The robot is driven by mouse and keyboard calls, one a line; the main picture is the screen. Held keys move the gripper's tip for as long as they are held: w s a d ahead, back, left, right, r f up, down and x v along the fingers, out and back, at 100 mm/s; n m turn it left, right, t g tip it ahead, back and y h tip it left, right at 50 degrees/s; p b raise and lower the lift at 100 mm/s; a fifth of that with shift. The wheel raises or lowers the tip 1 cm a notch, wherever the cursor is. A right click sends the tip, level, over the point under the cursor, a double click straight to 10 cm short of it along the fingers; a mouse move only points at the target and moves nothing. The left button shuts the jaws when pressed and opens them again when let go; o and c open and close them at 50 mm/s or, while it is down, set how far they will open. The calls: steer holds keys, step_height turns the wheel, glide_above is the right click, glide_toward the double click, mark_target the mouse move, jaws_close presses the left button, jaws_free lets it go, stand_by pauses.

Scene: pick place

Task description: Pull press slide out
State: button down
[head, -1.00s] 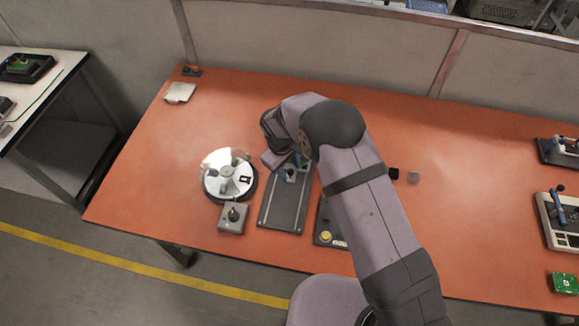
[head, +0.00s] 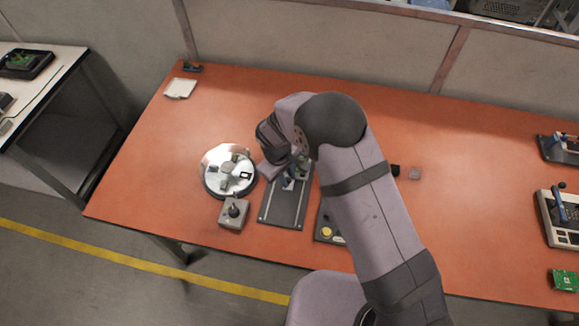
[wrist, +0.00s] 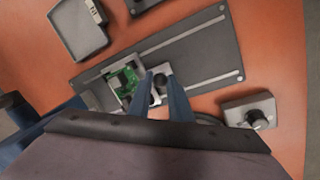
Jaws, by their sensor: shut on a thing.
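The press slide is a metal carriage (wrist: 98,86) on the railed dark grey base plate (wrist: 195,62); a green circuit board (wrist: 124,82) lies on it in the wrist view. In the head view the plate (head: 283,208) lies left of the table's middle, and my wrist partly hides the slide. My gripper (wrist: 160,77) has its blue fingers shut on the slide's small upright handle, which shows only partly between them. In the head view my gripper (head: 289,183) is low over the plate's middle.
A round, shiny turntable fixture (head: 228,174) stands left of the plate, with a grey knob box (head: 233,214) in front. A dark panel with a yellow button (head: 326,232) is close on the right, partly behind my arm.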

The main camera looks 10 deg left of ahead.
steer(key=s+b, duration=0.2)
steer(key=s, duration=1)
steer(key=c, duration=1.6)
jaws_free()
steer(key=shift+s, duration=0.1)
steer(key=shift+b, duration=0.3)
steer(key=r, duration=0.5)
steer(key=s+r+b, duration=0.1)
steer(key=r, duration=0.1)
steer(key=shift+a+r, duration=0.15)
steer(key=shift+a, duration=0.25)
